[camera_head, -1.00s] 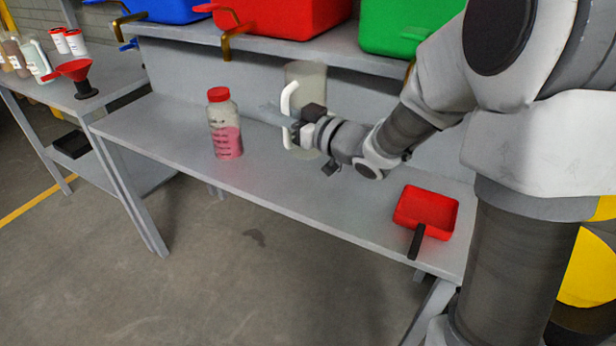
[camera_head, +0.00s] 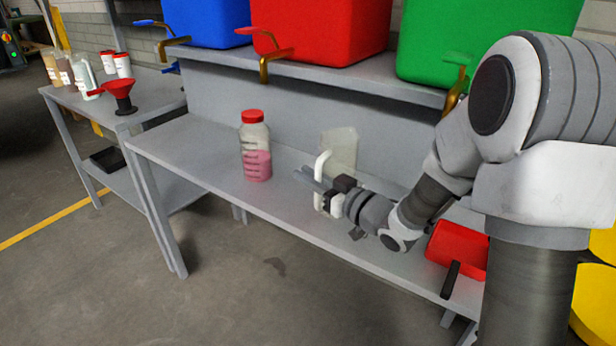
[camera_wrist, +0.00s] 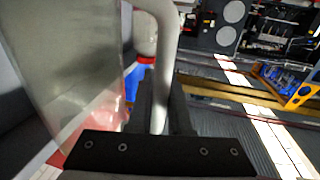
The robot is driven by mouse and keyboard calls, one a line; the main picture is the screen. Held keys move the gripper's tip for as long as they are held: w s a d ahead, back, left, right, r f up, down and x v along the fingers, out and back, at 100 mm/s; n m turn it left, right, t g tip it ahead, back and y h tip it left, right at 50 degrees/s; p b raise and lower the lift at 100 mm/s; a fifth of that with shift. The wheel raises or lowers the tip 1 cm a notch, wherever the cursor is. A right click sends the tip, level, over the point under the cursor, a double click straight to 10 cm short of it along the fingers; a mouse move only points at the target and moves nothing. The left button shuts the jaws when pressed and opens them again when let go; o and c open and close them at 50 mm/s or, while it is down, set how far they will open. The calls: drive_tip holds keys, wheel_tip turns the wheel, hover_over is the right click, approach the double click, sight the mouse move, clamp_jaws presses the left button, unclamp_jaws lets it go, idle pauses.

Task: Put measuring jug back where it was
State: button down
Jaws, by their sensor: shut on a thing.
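The measuring jug (camera_head: 341,150) is a clear, greyish vessel with a white handle (camera_head: 320,179), seen over the bench to the right of the bottle. My gripper (camera_head: 318,182) is shut on the jug's handle. In the wrist view the jug's clear wall (camera_wrist: 72,70) fills the left side, and the pale handle (camera_wrist: 163,60) runs down between the dark fingers (camera_wrist: 158,105). The jug looks upright in the head view. Its lower part is partly hidden by my gripper, so I cannot tell whether it touches the bench.
The grey bench (camera_head: 205,150) holds a red-capped bottle (camera_head: 256,150) of pink liquid and a red scoop (camera_head: 458,247). Blue (camera_head: 208,22), red (camera_head: 325,32) and green (camera_head: 480,40) tubs with taps stand on the shelf above. A side table at left holds a red funnel (camera_head: 118,90).

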drive_tip(key=shift+f, duration=0.15)
drive_tip(key=c, duration=0.8)
unclamp_jaws()
drive_tip(key=shift+c, duration=0.2)
